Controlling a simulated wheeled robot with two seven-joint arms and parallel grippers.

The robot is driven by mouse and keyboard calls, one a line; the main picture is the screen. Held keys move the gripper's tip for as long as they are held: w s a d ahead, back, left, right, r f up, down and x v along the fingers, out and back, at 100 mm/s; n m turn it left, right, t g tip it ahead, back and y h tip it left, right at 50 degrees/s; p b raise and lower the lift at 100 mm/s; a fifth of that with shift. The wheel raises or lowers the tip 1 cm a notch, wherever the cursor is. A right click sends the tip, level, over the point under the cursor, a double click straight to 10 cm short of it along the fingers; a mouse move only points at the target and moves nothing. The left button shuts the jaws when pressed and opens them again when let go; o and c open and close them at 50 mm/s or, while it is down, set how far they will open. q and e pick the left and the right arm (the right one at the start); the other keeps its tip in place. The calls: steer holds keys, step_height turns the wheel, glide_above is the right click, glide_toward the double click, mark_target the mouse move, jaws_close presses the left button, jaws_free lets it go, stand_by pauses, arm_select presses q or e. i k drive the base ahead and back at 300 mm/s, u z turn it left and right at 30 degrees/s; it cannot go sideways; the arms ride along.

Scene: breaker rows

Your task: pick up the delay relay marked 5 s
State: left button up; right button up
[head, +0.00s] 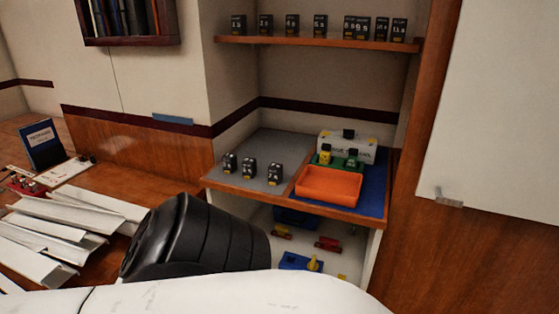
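Small black relays with white markings stand in a row on the upper shelf (330,42): single ones at the left, such as one relay (292,25), and a closer group (357,28) at the right. The markings are too small to read surely, so I cannot tell which is the 5 s relay. Neither gripper is in view; a black and white arm part of mine fills the bottom foreground.
An orange tray (330,184) lies on the blue mat (374,183) right of the grey one, before a pale box (358,146) and small green and yellow parts. White channel pieces (60,225) cover the left counter. A white panel (500,110) stands at right.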

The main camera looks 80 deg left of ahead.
mark_target(249, 165)
steer(key=u, duration=2.7)
steer(key=k, duration=0.55)
steer(key=z, duration=0.8)
steer(key=i, duration=1.3)
steer(key=u, duration=0.2)
